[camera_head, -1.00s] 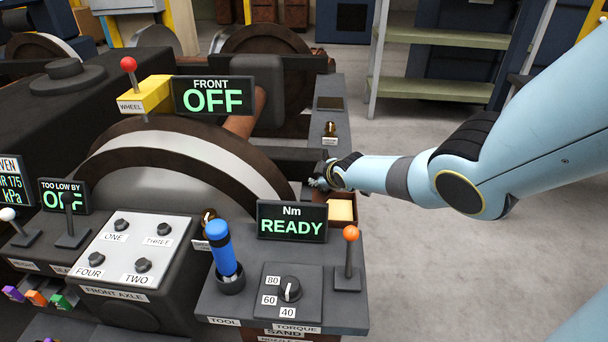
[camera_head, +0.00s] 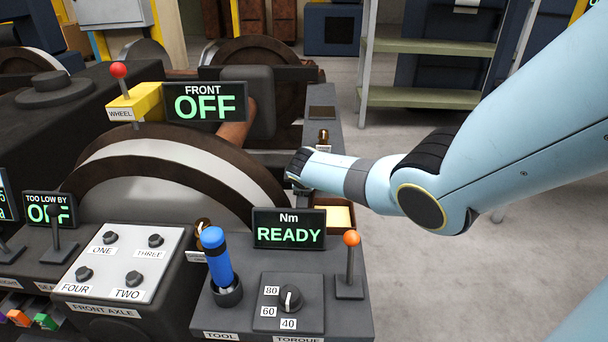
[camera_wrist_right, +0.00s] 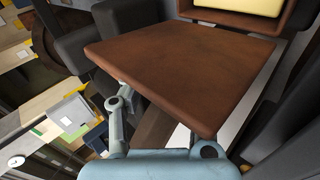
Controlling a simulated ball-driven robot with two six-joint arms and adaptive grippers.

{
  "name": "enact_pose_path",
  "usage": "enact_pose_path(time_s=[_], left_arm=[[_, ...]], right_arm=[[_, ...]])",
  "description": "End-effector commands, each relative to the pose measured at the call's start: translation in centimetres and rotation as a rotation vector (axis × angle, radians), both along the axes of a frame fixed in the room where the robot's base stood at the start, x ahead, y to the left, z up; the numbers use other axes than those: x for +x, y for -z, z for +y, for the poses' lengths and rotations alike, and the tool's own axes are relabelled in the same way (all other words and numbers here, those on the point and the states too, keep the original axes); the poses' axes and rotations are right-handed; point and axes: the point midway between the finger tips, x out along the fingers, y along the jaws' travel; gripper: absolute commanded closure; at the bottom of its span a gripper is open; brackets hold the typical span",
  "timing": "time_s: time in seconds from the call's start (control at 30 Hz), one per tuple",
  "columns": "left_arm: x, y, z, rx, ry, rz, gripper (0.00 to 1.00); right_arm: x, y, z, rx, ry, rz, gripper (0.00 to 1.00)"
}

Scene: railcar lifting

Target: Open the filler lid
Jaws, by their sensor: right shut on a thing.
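The filler box has a brown rim and pale yellow contents (camera_head: 338,217) in the head view, beside the READY display. The same yellow (camera_wrist_right: 240,6) shows inside the brown rim at the top of the right wrist view. A flat brown lid (camera_wrist_right: 190,62) fills the middle of that view, tilted away from the box opening. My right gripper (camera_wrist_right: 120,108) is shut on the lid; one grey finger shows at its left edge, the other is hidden. In the head view my wrist hides the lid and most of the fingers. My left gripper is out of view.
The READY display (camera_head: 288,229) stands in front of the filler, with an orange-knobbed lever (camera_head: 350,263) and blue-handled tool (camera_head: 217,262) nearby. A large wheel (camera_head: 170,165) is left of my wrist. Clear floor lies to the right.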

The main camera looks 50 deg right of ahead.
Motion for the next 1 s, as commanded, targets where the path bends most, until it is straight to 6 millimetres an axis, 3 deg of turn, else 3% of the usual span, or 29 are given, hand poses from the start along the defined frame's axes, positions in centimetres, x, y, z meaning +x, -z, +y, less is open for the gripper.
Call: enact_pose_path(time_s=[0.23,0.27,0.5,1.0], left_arm=[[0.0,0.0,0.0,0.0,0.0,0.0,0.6],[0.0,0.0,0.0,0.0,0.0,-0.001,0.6],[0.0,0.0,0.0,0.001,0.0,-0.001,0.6],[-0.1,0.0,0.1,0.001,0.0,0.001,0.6]], right_arm=[[0.0,0.3,0.5,0.01,-0.001,0.001,1.0],[0.0,0.3,0.5,0.01,-0.001,0.001,0.78],[0.0,0.2,0.3,0.006,-0.001,0.0,0.48],[-0.7,-1.0,0.8,0.001,0.0,-0.004,0.48]])
